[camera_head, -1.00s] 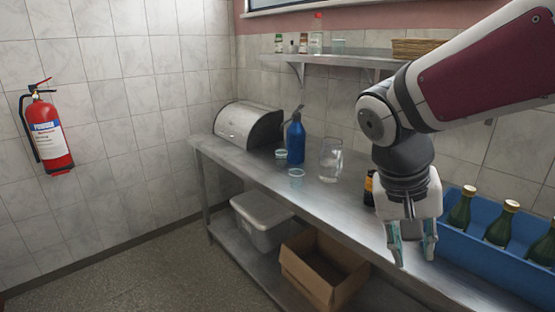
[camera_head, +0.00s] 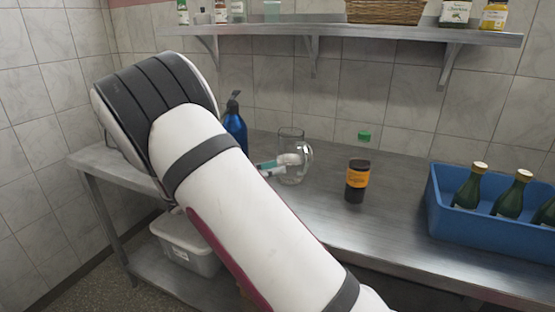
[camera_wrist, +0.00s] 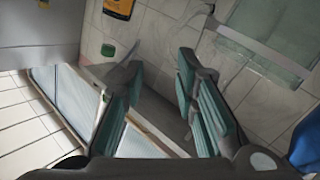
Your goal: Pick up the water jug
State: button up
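The water jug (camera_head: 293,172) is clear glass with a handle on its right side. It stands upright on the steel counter (camera_head: 400,225) in the head view. My gripper (camera_head: 271,168) shows its teal-padded fingertips right at the jug's left side, and my arm hides the rest. In the wrist view my gripper (camera_wrist: 163,95) is open, with a wide gap between the fingers. Faint glass outlines show beyond the fingers there, but I cannot tell exactly how the jug lies between them.
A blue pump bottle (camera_head: 235,128) stands left of the jug. A dark bottle with an orange label (camera_head: 357,180) stands to its right, with a green cap (camera_head: 364,135) behind. A blue crate (camera_head: 465,225) holds green bottles. A shelf (camera_head: 340,33) hangs above.

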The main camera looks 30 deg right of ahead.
aim_at(308, 157)
jog(key=shift+w+d+p, duration=0.15)
jog(key=shift+w+d, duration=0.3)
jog(key=shift+d, duration=1.75)
jog(key=shift+w+d+p, duration=0.2)
jog(key=shift+w+d, duration=0.25)
jog(key=shift+d, duration=1.75)
jog(key=shift+w+d+p, duration=0.15)
jog(key=shift+w+d, duration=0.3)
jog(key=shift+d, duration=1.75)
grip_shut()
jog(key=shift+r, duration=0.2)
